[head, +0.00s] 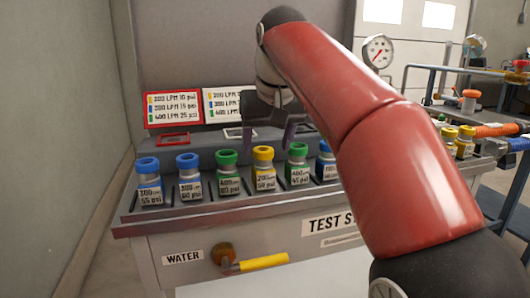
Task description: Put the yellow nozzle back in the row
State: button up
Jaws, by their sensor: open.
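A yellow-topped nozzle (264,168) with a white label stands upright in the row on the grey bench ledge (205,213). It is between a green-topped nozzle (228,173) on its left and another green-topped nozzle (298,165) on its right. My gripper (269,140) is open above and apparently behind the yellow nozzle, with its two fingers pointing down. Nothing shows between the fingers. Two blue-topped nozzles (149,182) (189,177) stand at the left end. Another blue-topped nozzle (325,164) is partly hidden by my arm, which also hides the row's right end.
Behind the row are a red-framed sign (174,107) and a white sign (222,104) listing flow and pressure. A yellow-handled water valve (262,262) sticks out of the bench front. More yellow-topped nozzles (465,142) stand at the right, near a cart with hoses.

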jog(key=p+v, duration=0.1)
jog(key=v, duration=0.3)
jog(key=shift+r, duration=0.1)
jog(key=shift+s+d, duration=0.1)
jog(key=s+d+f+m, duration=0.1)
jog(key=s+d+f, duration=0.3)
jog(key=s+f, duration=0.3)
jog(key=s+d+f+m+t, duration=0.1)
jog(key=s+d+f, duration=0.4)
jog(key=f, duration=0.6)
jog(key=s+d+f+m+h, duration=0.1)
jog(key=s+d+f, duration=0.4)
jog(key=s+f, duration=0.4)
jog(key=shift+s+f, duration=0.15)
jog(key=shift+s, duration=0.45)
